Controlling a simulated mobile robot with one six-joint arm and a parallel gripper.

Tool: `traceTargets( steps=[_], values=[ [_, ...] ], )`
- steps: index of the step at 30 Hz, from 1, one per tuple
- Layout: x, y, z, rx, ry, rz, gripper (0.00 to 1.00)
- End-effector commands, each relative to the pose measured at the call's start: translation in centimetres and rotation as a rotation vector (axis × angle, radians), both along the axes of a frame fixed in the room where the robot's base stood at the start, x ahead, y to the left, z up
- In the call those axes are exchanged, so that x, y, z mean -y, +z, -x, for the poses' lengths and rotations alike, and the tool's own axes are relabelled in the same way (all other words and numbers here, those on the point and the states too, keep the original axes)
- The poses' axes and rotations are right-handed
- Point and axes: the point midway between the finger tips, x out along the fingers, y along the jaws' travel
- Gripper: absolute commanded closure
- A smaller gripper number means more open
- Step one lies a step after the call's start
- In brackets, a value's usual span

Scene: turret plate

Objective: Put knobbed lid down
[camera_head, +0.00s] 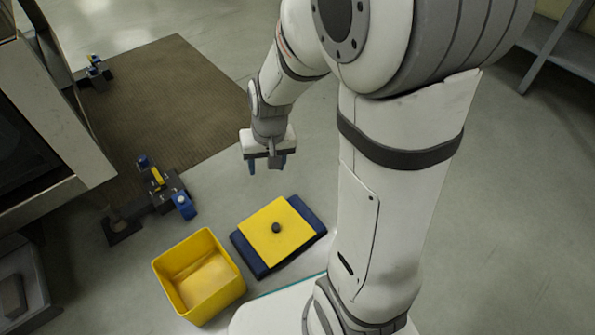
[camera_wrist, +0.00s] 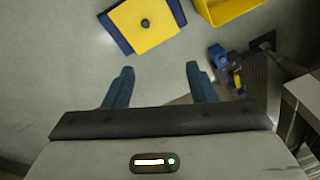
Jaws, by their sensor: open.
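The knobbed lid (camera_head: 265,240) is a yellow square plate with a dark round knob (camera_head: 276,228) at its middle. It lies flat on a dark blue mat or base (camera_head: 308,213), turned a little so that blue shows along two opposite sides. The lid also shows in the wrist view (camera_wrist: 160,38), at the top, beyond my fingertips. My gripper (camera_head: 268,166) is open and empty, above and behind the lid in the head view and apart from it. In the wrist view its two blue fingers (camera_wrist: 160,68) stand wide with bare floor between them.
An open yellow bin (camera_head: 238,283) stands left of the lid, close to it. A dark fixture with blue and yellow parts (camera_head: 168,197) stands further left, near a machine (camera_head: 90,165). A brown mat (camera_head: 165,100) lies behind.

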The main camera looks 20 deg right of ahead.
Motion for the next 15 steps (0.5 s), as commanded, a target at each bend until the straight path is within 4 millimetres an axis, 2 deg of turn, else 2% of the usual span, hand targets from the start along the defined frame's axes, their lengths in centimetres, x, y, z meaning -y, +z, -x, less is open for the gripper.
traceTargets(
  steps=[1, 6, 10, 15],
  values=[
    [0.3, 1.8, 1.5, 0.01, 0.017, 0.009, 0.48],
    [1.2, 5.7, 6.5, 0.003, 0.07, 0.047, 0.48],
    [1.8, 7.3, 9.4, -0.003, 0.094, 0.074, 0.48],
    [3.3, 8.1, 11.2, -0.011, 0.103, 0.091, 0.48]
  ],
)
